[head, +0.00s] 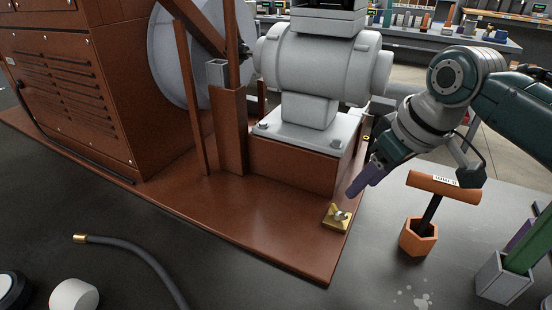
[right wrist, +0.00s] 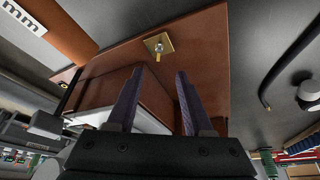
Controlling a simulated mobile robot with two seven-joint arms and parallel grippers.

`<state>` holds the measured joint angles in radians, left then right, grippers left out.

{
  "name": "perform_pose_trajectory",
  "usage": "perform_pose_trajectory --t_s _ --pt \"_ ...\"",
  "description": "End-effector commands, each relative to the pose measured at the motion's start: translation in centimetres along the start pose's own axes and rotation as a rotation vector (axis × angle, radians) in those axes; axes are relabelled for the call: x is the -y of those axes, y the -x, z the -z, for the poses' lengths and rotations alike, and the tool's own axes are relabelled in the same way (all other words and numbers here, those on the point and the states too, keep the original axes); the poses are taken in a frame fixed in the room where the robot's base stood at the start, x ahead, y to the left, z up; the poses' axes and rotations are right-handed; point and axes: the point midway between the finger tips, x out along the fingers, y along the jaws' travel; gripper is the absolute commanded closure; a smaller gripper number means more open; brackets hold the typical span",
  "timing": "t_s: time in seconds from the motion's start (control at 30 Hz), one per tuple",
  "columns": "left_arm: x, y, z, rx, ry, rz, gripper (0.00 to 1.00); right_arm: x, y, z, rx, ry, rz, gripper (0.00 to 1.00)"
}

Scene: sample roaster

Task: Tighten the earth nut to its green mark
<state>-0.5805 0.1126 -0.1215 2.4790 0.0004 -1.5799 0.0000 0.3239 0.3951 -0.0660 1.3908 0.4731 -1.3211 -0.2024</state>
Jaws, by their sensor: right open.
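The earth nut (head: 341,215) is a small metal nut with a stud on a square brass plate (head: 331,222), at the front corner of the roaster's brown base. It also shows in the right wrist view as a nut (right wrist: 158,47) in the middle of its brass plate (right wrist: 149,42). I cannot make out a green mark. My right gripper (head: 352,190) has purple fingers and points down-left, just behind and above the nut, apart from it. In the right wrist view its fingers (right wrist: 161,73) are spread with nothing between them. My left gripper is not in view.
A grey motor (head: 315,65) stands on the brown base (head: 250,205) behind the nut. Right of it, a tool with an orange crossbar (head: 430,183) stands in a hexagonal holder (head: 418,240). A grey bin (head: 500,283) is at far right. A hose (head: 140,255) lies at left.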

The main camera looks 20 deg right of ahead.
Motion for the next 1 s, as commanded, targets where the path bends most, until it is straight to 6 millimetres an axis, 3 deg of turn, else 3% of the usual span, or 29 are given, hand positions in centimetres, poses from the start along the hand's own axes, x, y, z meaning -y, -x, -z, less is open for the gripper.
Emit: perform_pose_trajectory --t_s 0.03,0.23,0.6,1.0 --pt "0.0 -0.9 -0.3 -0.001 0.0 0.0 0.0 -0.2 -0.9 -0.1 -0.003 -0.004 0.0 0.49" --pt "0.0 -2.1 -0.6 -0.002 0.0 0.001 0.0 -0.3 -3.0 -0.1 -0.004 -0.008 0.002 0.49" --pt "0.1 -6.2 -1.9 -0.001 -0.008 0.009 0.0 -0.3 -9.7 -0.1 -0.005 -0.007 0.001 0.49" --pt "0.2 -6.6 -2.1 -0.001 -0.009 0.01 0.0 -0.3 -10.6 0.1 -0.004 -0.006 0.0 0.49"
